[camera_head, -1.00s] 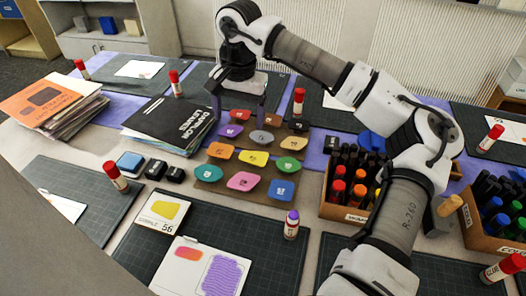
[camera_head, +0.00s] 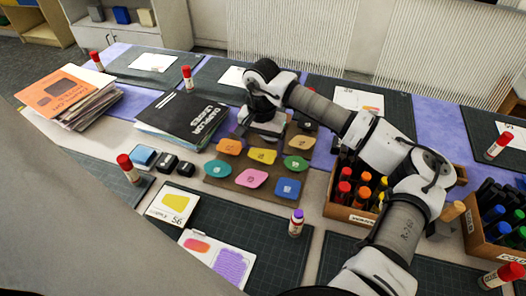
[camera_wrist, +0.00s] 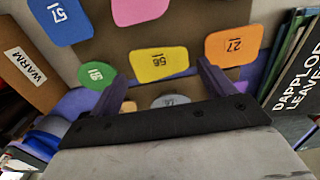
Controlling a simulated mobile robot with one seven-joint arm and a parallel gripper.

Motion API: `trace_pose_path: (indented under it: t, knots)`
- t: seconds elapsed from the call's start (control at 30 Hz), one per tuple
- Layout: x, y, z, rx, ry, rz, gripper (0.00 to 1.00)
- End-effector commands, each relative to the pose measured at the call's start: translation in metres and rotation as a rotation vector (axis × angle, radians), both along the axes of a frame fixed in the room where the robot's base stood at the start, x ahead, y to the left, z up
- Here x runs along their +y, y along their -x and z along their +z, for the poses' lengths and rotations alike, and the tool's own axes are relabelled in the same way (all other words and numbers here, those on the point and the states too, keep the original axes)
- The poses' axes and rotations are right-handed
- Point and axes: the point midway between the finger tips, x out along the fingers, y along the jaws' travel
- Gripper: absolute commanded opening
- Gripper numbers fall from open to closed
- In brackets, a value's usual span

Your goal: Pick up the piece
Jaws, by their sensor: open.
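Several coloured pieces lie on a brown board (camera_head: 213,186). The yellow piece (camera_head: 262,155) lies in the middle; it also shows in the wrist view (camera_wrist: 160,64), marked 56. An orange piece (camera_wrist: 233,46) marked 27 and a green piece (camera_wrist: 96,76) lie on either side of it. A grey piece (camera_wrist: 170,101) is partly hidden by my gripper. My gripper (camera_wrist: 162,74) is open and empty, its two fingers spread over the board. In the head view my wrist hangs over the board's far side and hides pieces there.
A card (camera_head: 172,204) with a yellow shape and 56 lies nearer the front. A black folder (camera_head: 185,118) is left of the board. A box of markers (camera_head: 350,215) stands to the right. A purple-capped glue stick (camera_head: 296,222) stands in front.

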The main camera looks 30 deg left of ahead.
Motion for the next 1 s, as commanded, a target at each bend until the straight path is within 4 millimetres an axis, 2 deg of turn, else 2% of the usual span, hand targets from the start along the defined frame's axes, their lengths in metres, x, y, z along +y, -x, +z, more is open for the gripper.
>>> trace_pose_path:
  t: [0.1, 0.2, 1.0]
  knots:
    - [0.0, 0.001, -0.013, 0.003, 0.001, -0.001, 0.82]
    - [0.0, 0.0, -0.019, 0.0, 0.001, 0.0, 0.82]
    - [0.0, 0.0, -0.023, -0.001, 0.001, 0.0, 0.82]
